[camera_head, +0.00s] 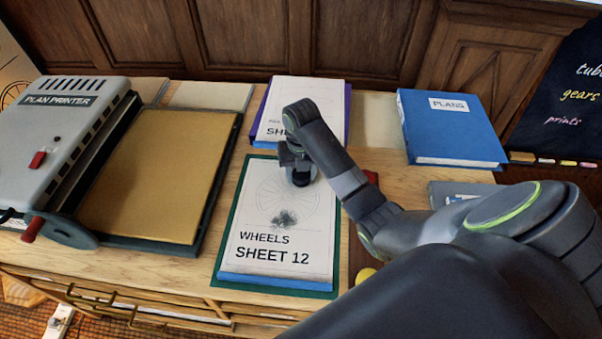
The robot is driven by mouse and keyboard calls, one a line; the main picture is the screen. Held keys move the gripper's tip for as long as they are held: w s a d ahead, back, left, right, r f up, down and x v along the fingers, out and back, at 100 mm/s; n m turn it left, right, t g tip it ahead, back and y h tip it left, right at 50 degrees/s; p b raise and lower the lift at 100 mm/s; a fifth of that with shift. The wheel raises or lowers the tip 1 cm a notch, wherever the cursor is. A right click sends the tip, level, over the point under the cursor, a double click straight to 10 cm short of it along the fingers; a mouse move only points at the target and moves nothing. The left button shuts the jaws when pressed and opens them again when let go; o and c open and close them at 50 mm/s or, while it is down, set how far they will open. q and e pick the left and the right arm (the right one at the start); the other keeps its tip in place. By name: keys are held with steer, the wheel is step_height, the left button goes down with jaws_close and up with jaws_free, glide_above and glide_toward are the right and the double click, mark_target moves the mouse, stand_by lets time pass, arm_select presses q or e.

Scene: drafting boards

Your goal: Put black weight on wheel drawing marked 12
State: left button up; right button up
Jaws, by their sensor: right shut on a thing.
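The wheel drawing, labelled "WHEELS SHEET 12" (308,235), lies on a blue stack over a green board on the table. A faint wheel outline is on its upper half, with a dark grey smudge (284,219) below it. My right gripper (297,165) points down over the upper right part of this sheet. It is shut on the black weight (301,179), which shows just below the fingers and is partly hidden by them. I cannot tell whether the weight touches the paper. My left gripper is not in view.
A grey plan printer (62,120) with a tan bed (160,172) stands at the left. Another sheet (322,101) on a purple folder lies behind. A blue "PLANS" book (448,127) lies at the back right. My right arm covers the front right.

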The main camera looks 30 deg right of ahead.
mark_target(301, 173)
stand_by(0.3)
steer(key=o, duration=1.3)
steer(key=shift+f, duration=0.1)
steer(key=shift+o, duration=0.2)
steer(key=shift+r, duration=0.6)
step_height(301, 173, up, 11)
steer(key=p, duration=0.9)
